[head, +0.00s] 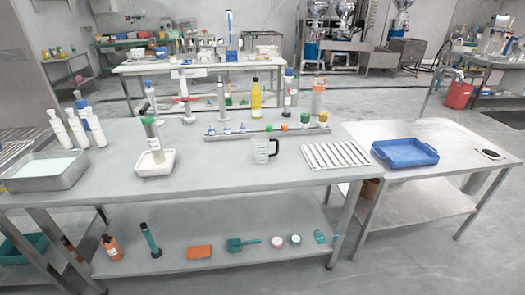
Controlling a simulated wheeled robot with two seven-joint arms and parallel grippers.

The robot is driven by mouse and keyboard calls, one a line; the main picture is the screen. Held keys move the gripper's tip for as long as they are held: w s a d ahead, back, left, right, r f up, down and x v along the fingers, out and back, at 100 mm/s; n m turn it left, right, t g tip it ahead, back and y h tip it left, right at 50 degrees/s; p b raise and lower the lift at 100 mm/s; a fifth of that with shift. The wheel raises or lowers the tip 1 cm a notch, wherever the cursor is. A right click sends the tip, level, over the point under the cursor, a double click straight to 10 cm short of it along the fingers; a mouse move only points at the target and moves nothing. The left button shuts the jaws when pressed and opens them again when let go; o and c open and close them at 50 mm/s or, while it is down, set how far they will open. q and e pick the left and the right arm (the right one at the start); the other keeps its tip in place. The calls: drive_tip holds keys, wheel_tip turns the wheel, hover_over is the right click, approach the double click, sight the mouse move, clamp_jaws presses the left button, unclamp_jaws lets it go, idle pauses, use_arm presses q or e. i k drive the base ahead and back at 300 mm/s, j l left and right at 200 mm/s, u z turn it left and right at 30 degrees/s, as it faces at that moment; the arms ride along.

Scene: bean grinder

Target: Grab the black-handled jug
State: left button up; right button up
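The black-handled jug (260,153) is a small clear jug with dark markings on its side. It stands upright on the grey metal table (215,176), right of the table's middle. Its black handle (275,147) points to the right. Nothing covers the jug. Neither my left nor my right gripper shows in the head view.
A ribbed white rack (335,155) is close right of the jug, and a long rail (225,136) with small items runs behind it. A white tray with a tube (155,162) stands left. A blue tray (405,153) is on the right table. The table front is clear.

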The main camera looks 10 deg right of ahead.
sight(265, 149)
drive_tip(key=i+l+u, duration=0.2)
drive_tip(key=i+l, duration=0.2)
drive_tip(key=l, duration=0.2)
drive_tip(key=i+l+u, duration=0.1)
drive_tip(key=l, duration=0.25)
drive_tip(key=i+l+u, duration=0.1)
drive_tip(key=l, duration=0.25)
drive_tip(key=i+l, duration=0.3)
drive_tip(key=i+l+u, duration=0.15)
drive_tip(key=l, duration=0.25)
drive_tip(key=i+l+u, duration=0.1)
drive_tip(key=l, duration=0.25)
